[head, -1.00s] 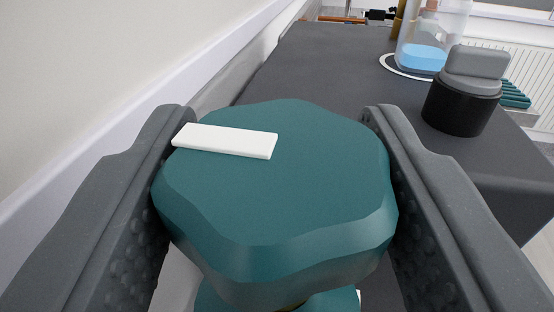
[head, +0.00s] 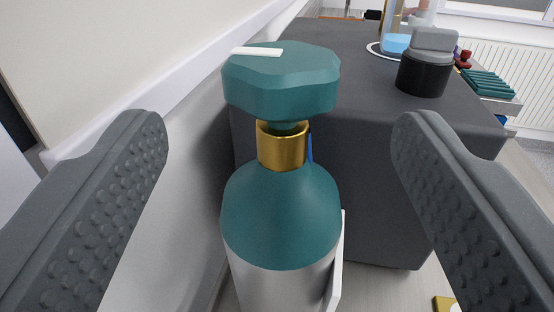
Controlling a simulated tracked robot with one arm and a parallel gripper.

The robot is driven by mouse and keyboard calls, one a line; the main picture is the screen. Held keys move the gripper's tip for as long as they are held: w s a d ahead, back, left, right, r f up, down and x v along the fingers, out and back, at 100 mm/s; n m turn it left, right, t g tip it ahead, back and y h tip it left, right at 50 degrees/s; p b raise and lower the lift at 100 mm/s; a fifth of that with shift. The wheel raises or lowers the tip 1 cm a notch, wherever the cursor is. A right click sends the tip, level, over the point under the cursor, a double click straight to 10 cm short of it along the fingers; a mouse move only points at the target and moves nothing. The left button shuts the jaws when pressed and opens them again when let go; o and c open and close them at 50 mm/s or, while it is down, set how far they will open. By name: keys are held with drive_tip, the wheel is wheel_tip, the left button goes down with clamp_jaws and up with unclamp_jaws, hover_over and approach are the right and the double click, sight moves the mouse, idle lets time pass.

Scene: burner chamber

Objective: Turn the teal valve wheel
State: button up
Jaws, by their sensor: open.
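The teal valve wheel (head: 281,88) is a lobed knob with a white bar marker (head: 257,51) on its top, lying about left to right. It sits on a brass collar (head: 282,147) above the teal shoulder (head: 281,210) of a silver cylinder (head: 275,285). My gripper (head: 272,130) is open, with one finger on each side of the picture. The fingers stand well apart from the wheel and the cylinder, and nothing is held. The wheel is ahead of the fingers, in the upper middle of the view.
A dark grey bench (head: 370,150) stands behind and right of the cylinder. On it is a black-and-grey knob (head: 424,65) and, farther back, a vessel with blue liquid (head: 397,43). A pale wall (head: 150,60) runs close on the left. A teal ribbed rack (head: 488,82) lies far right.

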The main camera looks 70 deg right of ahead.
drive_tip(key=b+v, duration=0.1)
drive_tip(key=v, duration=0.5)
drive_tip(key=shift+a, duration=0.3)
drive_tip(key=shift+s, duration=0.15)
